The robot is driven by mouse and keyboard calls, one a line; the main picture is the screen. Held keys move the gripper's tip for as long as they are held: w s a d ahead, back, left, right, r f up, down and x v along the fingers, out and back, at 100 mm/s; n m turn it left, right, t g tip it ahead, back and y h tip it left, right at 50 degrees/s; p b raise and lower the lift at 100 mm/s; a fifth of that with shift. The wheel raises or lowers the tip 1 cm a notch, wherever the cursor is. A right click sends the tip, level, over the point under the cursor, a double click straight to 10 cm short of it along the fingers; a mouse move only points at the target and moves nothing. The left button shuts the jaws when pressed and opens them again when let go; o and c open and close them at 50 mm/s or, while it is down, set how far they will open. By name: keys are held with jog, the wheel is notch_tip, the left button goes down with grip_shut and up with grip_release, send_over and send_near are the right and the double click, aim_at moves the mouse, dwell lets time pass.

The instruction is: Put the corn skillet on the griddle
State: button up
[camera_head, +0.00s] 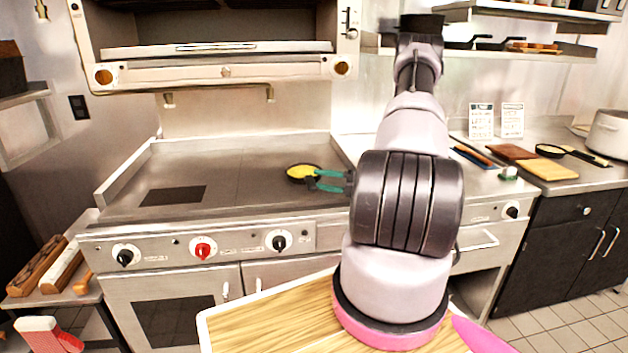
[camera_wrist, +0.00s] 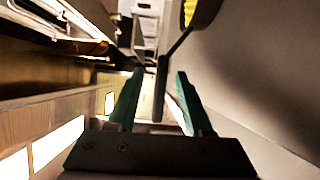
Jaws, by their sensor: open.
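A small black skillet with yellow contents (camera_head: 303,172) appears to rest on the flat grey griddle (camera_head: 245,180), near its right side. My gripper (camera_head: 328,181), with green fingers, is just right of this skillet. In the wrist view, the fingers of my gripper (camera_wrist: 160,98) are apart, with the dark skillet handle (camera_wrist: 162,85) between them. I cannot tell whether either finger touches it. Part of the skillet's yellow contents (camera_wrist: 189,12) shows at the top.
An oven-like unit (camera_head: 220,68) overhangs the back of the griddle. The griddle's left and middle are clear.

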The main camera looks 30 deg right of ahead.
jog(key=v, duration=0.8)
jog(key=shift+s+d, duration=0.15)
jog(key=shift+s, duration=0.05)
jog(key=s+a+r+n+g+h, duration=0.2)
jog(key=a+r+n+g, duration=0.4)
jog(key=a+r+n, duration=0.4)
jog(key=s+a+r+n+g+h, duration=0.1)
jog(key=s+a+r+n+g, duration=0.3)
jog(key=a+r+n, duration=0.55)
jog(key=s+a+r+n+t+h, duration=0.2)
jog(key=s+r+n+h, duration=0.2)
jog(key=s+r+n, duration=0.2)
jog(key=s+a+r+n+t+h, duration=0.3)
jog(key=s+r+n, duration=0.4)
jog(key=r+n, duration=0.4)
jog(key=n+h, duration=0.1)
jog(key=n, duration=0.2)
jog(key=shift+s+n, duration=0.3)
jog(key=shift+n, duration=0.05)
